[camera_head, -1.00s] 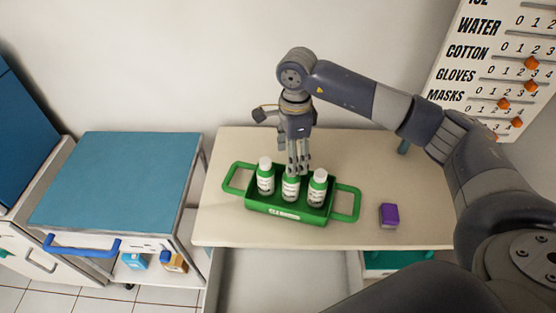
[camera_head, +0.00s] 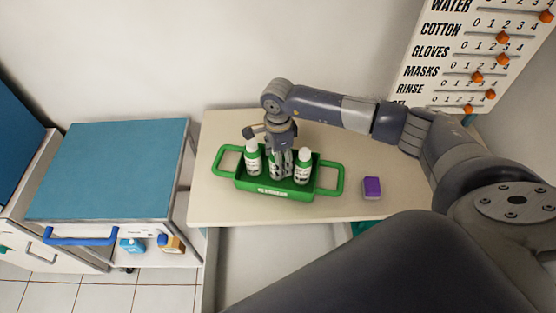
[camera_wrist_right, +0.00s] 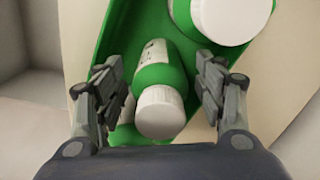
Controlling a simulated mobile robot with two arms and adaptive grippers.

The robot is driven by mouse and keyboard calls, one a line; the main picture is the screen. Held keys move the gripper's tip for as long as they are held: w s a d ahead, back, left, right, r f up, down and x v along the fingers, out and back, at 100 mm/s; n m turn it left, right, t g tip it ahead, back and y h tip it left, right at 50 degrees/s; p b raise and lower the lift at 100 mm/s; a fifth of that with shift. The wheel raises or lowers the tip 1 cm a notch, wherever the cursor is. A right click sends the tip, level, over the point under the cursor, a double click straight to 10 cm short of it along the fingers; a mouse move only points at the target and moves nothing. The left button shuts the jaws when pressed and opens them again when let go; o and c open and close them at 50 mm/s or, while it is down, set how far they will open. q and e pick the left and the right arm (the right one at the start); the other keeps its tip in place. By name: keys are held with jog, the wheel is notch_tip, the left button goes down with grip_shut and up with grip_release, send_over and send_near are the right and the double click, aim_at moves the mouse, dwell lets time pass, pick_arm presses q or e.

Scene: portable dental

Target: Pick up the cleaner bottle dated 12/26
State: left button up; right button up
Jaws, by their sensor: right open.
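Three white bottles with green bands and white caps stand in a green tray (camera_head: 228,173): a left one (camera_head: 253,162), a middle one (camera_head: 274,170) and a right one (camera_head: 302,170). Dates on their labels are too small to read. My right gripper (camera_head: 282,168) reaches down at the middle bottle and partly hides it. In the right wrist view my open right gripper (camera_wrist_right: 162,95) has one finger on each side of a bottle's white cap (camera_wrist_right: 160,112), with gaps. Another bottle's larger cap (camera_wrist_right: 230,18) is at upper right. My left gripper is out of view.
The tray stands on a beige table (camera_head: 230,125) with a green handle at each end. A purple box (camera_head: 372,187) lies to its right. A teal-topped cart (camera_head: 105,170) stands at left. A board with orange sliders (camera_head: 475,55) hangs at upper right.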

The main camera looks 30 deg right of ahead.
jog(key=c, duration=1.3)
